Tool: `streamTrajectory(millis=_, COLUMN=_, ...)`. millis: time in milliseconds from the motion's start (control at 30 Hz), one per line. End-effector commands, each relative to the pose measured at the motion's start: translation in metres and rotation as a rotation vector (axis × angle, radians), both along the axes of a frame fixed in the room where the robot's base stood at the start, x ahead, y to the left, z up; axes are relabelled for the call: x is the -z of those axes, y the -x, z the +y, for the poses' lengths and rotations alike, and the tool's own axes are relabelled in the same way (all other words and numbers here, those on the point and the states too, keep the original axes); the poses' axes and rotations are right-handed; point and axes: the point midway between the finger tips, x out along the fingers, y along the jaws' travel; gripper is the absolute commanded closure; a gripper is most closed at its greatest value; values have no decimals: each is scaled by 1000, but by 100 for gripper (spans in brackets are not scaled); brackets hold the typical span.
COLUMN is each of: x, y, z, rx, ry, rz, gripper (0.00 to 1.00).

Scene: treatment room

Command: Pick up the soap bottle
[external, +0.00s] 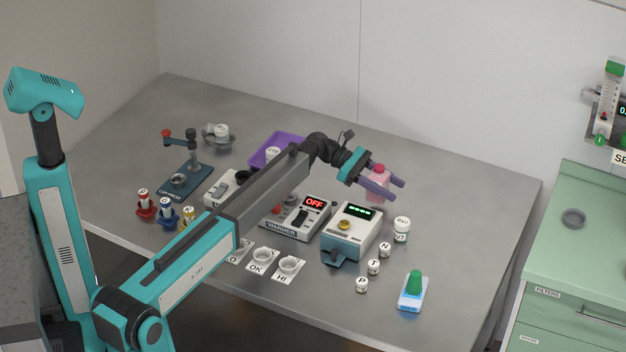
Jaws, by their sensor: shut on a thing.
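The soap bottle (379,170), as I take it, is a small pinkish bottle with a red cap. It is between the purple fingers of my gripper (384,188), above the back right part of the grey table. My gripper is shut on it. The fingers hide part of the bottle, and I cannot tell how far it is above the table.
A device with a green display (352,230) and a warmer reading OFF (300,218) stand below my gripper. The table's right end is clear.

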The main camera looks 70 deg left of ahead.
Motion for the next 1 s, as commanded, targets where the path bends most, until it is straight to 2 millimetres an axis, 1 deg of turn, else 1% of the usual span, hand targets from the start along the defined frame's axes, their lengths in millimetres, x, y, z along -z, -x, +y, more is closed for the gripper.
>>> streamTrajectory(millis=33, x=-9, y=0, z=0, rx=0, ry=-1, rz=-4, gripper=89)
streamTrajectory(millis=300, x=-49, y=0, z=0, rx=0, ry=-1, rz=-4, gripper=89)
streamTrajectory(millis=500, x=-71, y=0, z=0, rx=0, ry=1, rz=-2, gripper=89)
streamTrajectory(millis=700, x=-78, y=0, z=0, rx=0, ry=1, rz=-2, gripper=89)
streamTrajectory(millis=1000, x=-78, y=0, z=0, rx=0, ry=1, rz=-2, gripper=89)
